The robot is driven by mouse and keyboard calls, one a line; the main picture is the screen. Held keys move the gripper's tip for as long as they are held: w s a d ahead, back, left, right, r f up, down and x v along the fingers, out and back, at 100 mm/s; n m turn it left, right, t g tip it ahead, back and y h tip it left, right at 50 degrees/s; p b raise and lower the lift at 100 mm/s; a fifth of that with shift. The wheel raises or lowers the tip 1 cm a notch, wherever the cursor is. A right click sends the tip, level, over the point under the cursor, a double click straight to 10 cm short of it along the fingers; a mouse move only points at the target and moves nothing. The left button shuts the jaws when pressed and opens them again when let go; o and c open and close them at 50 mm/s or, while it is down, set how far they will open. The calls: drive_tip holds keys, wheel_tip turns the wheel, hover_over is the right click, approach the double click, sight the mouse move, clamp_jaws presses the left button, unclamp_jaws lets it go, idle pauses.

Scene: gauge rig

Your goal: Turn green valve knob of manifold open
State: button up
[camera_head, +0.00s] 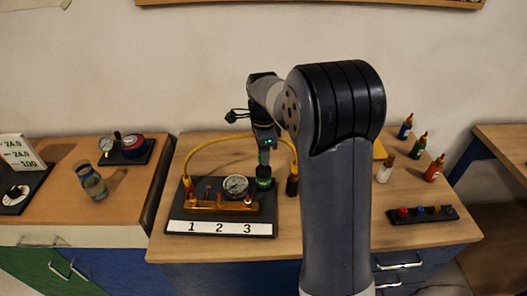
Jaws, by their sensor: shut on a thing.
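The manifold is a brass bar (205,208) on a dark base plate (182,212) with a white strip marked 1, 2 and 3. A round white-faced gauge (236,186) stands behind the bar. My gripper (264,172) points down at the right rear of the plate, beside the gauge. It is shut on the green knob (264,183), which shows just below the fingers. The knob's turn angle cannot be told. Small red and white parts stand on the bar. A yellow hose (212,147) arches behind the rig.
A glass jar (91,181) and another gauge device (125,147) sit on the left bench.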

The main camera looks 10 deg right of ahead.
drive_tip(key=n, duration=0.4)
drive_tip(key=shift+p, duration=0.35)
drive_tip(key=n, duration=0.4)
drive_tip(key=shift+n+p, duration=0.3)
drive_tip(key=shift+n, duration=0.1)
drive_tip(key=n, duration=0.4)
drive_tip(key=shift+n, duration=1.9)
drive_tip(key=o, duration=1)
drive_tip(key=shift+c, duration=0.2)
drive_tip(key=shift+r, duration=0.1)
wheel_tip(320, 180, up, 11)
